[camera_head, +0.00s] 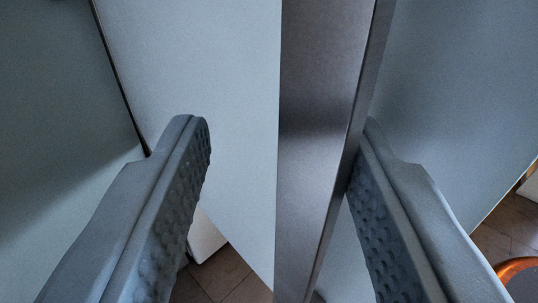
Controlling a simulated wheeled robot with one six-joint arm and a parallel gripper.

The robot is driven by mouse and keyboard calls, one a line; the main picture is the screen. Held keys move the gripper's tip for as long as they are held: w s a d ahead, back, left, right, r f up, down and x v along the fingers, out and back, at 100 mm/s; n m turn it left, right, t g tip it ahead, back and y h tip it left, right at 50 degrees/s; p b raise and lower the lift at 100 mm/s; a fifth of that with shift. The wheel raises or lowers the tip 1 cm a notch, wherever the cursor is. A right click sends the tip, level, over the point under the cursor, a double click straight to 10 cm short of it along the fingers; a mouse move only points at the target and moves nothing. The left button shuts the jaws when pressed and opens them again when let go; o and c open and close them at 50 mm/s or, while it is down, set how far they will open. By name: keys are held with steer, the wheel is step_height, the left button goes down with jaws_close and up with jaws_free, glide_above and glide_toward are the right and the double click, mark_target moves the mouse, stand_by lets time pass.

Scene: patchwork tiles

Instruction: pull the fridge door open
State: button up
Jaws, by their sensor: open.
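The fridge door shows as pale blue-grey panels on both sides of a dark metallic upright bar, which looks like its handle (318,110). The door panel (455,90) on the right is broad and plain. My gripper (282,125) is open, with its two grey, dimpled fingers around the bar. The right fingertip is against or very close to the bar's right edge. The left finger stands well apart from the bar, in front of a pale panel. The bar's top and bottom ends are out of view.
A dark seam runs down the pale surface at upper left. Brown floor tiles (505,238) show at lower right and low in the middle. A white block (206,240) sits behind the left finger. An orange curved object (516,267) is at the lower right edge.

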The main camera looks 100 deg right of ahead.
steer(key=w+a, duration=0.2)
steer(key=a, duration=1.5)
steer(key=shift+w, duration=0.1)
